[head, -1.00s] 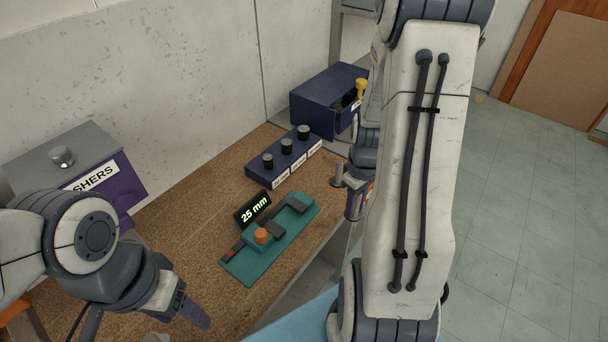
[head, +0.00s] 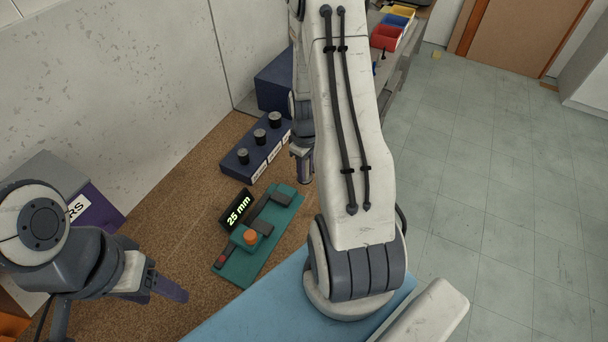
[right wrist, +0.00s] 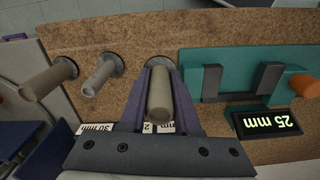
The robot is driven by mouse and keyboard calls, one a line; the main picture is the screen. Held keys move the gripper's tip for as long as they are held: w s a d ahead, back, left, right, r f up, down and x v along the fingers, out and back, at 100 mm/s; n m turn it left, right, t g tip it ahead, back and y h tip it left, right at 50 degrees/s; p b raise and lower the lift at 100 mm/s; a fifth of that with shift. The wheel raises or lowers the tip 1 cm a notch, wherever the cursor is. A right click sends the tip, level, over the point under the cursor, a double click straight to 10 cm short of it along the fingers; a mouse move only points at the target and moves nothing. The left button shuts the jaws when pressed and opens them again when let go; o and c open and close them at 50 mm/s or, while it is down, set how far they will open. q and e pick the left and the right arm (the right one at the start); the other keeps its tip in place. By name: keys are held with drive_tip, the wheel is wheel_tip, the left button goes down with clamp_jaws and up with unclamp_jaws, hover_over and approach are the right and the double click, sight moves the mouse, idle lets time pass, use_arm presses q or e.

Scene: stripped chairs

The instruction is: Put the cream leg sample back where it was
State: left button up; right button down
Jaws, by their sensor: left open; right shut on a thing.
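In the right wrist view, my right gripper (right wrist: 160,100) is shut on a khaki-cream upright rod, the leg sample (right wrist: 160,97). A dark round disc shows at its far end over the bench; I cannot tell whether it touches. Two other rods with round bases stand to its left, a tan one (right wrist: 46,84) and a paler grey one (right wrist: 100,75). In the head view my right gripper (head: 302,170) is beside the gauge's far end, and my arm hides the samples. My left gripper (head: 172,290) is open and empty above the bench at lower left.
A green gauge (head: 235,268) with an orange knob lies on the brown bench, its display (head: 237,210) reading 25 mm. A dark blue block (head: 264,152) with three black knobs and labels stands behind. A purple washers box (head: 95,205) is at left. Coloured bins (head: 385,37) stand further back.

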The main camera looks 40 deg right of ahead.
drive_tip(key=shift+w+a+f, duration=0.1)
drive_tip(key=shift+w+f, duration=0.1)
drive_tip(key=shift+f, duration=0.3)
wheel_tip(320, 180, down, 3)
drive_tip(key=shift+r+p, duration=0.1)
drive_tip(key=shift+p, duration=0.65)
drive_tip(key=shift+f, duration=0.25)
drive_tip(key=shift+f, duration=0.2)
drive_tip(key=c, duration=0.9)
unclamp_jaws()
